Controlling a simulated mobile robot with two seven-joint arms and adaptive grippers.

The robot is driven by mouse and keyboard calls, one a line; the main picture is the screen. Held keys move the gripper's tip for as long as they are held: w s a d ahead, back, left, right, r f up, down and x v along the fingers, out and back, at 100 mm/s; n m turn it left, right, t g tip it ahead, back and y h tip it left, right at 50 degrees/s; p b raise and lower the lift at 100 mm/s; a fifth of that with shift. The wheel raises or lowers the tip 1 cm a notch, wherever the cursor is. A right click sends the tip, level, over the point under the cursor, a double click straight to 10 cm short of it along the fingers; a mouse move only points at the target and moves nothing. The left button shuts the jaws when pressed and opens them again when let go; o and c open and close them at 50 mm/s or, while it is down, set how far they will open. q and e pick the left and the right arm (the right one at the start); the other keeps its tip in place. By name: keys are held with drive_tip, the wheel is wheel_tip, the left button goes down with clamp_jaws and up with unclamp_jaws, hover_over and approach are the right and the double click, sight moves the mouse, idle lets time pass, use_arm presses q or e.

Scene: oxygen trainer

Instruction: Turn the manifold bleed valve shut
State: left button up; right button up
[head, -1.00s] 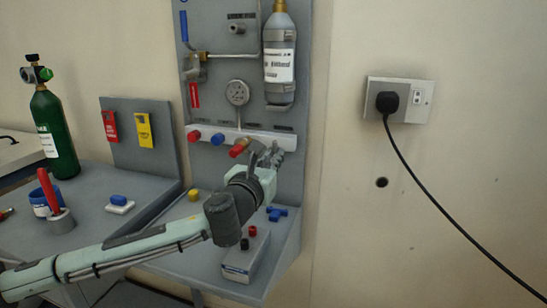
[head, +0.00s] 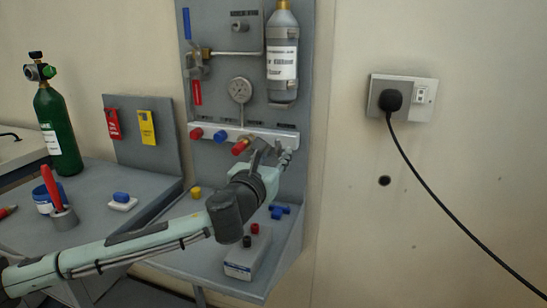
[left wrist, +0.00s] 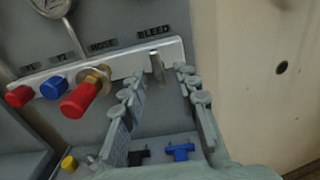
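The white manifold (head: 222,131) is fixed across the grey panel, with red and blue knobs and a red-handled hose outlet. It shows larger in the left wrist view (left wrist: 122,64). The bleed valve (left wrist: 157,68), under the BLEED label (left wrist: 154,32), shows as a bare metal stem at the manifold's right end. My left gripper (head: 273,153) is open in front of that end, and hides the valve in the head view. In the left wrist view, my left gripper's fingertips (left wrist: 158,75) lie either side of the stem, with gaps to it. My right gripper is out of view.
The red hose handle (left wrist: 80,100) projects close left of my fingers. A cylinder (head: 283,60) hangs above. The wall to the right is clear up to the socket (head: 419,96).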

use_arm(q)
drive_tip(key=v, duration=1.2)
